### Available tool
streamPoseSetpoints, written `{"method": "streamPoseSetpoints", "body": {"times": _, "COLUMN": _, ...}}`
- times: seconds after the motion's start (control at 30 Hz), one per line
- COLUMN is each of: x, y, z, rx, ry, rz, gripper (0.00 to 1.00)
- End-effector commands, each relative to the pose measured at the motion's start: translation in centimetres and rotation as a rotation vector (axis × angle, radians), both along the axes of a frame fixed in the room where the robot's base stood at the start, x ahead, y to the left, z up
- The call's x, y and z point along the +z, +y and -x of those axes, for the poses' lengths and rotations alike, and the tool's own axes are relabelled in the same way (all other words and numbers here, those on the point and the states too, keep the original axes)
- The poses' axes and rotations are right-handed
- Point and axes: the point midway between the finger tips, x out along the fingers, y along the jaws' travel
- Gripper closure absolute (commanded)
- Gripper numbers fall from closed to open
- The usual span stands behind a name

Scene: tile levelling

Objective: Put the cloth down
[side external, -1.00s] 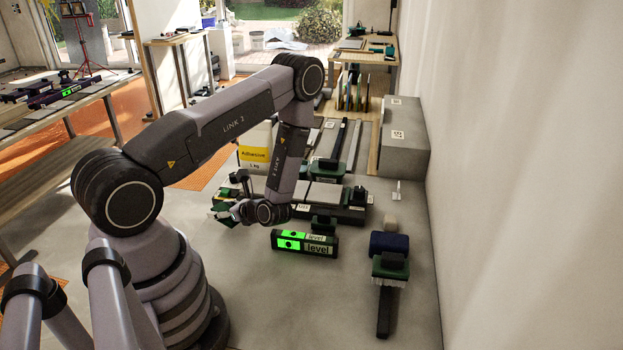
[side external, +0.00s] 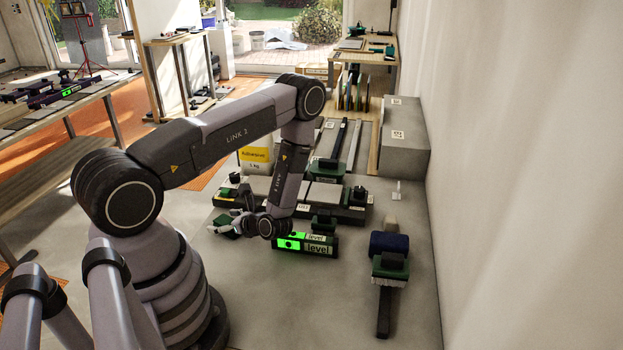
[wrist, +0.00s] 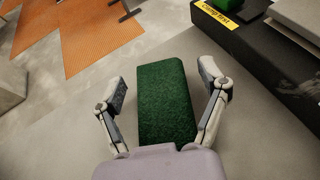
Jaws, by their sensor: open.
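The cloth looks like a thick, green, fuzzy folded pad (wrist: 165,100). In the wrist view it lies between my fingers, close above or on the grey floor. My gripper (wrist: 164,84) is open, with one finger on each side of the cloth and a visible gap at both sides. In the side external view the cloth (side external: 222,226) is small and partly hidden at my gripper (side external: 238,222), left of the green level. Whether its underside fully rests on the floor is hard to tell.
A level with a lit green display (side external: 305,244) stands right of my wrist. Behind is a long dark bench (side external: 345,213) with tiles. A brush (side external: 389,265) and blue roll (side external: 388,243) lie at right. An adhesive bag (side external: 256,158) stands behind. Grey floor in front is clear.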

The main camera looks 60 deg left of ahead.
Motion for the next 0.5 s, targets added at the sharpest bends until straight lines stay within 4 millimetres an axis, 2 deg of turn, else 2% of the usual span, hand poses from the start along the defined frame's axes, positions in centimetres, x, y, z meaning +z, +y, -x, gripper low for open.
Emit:
{"method": "streamPoseSetpoints", "body": {"times": 0.23, "x": 0.4, "y": 0.0, "z": 0.0, "rx": 0.0, "ry": -0.001, "rz": 0.0, "gripper": 0.26}}
{"method": "streamPoseSetpoints", "body": {"times": 0.37, "x": 1.1, "y": -1.5, "z": -0.8, "rx": -0.006, "ry": 0.0, "rz": 0.0, "gripper": 0.26}}
{"method": "streamPoseSetpoints", "body": {"times": 0.43, "x": 1.6, "y": -2.8, "z": -1.3, "rx": -0.007, "ry": -0.003, "rz": 0.0, "gripper": 0.26}}
{"method": "streamPoseSetpoints", "body": {"times": 0.5, "x": 3.3, "y": -2.6, "z": -1.2, "rx": 0.001, "ry": -0.004, "rz": -0.001, "gripper": 0.26}}
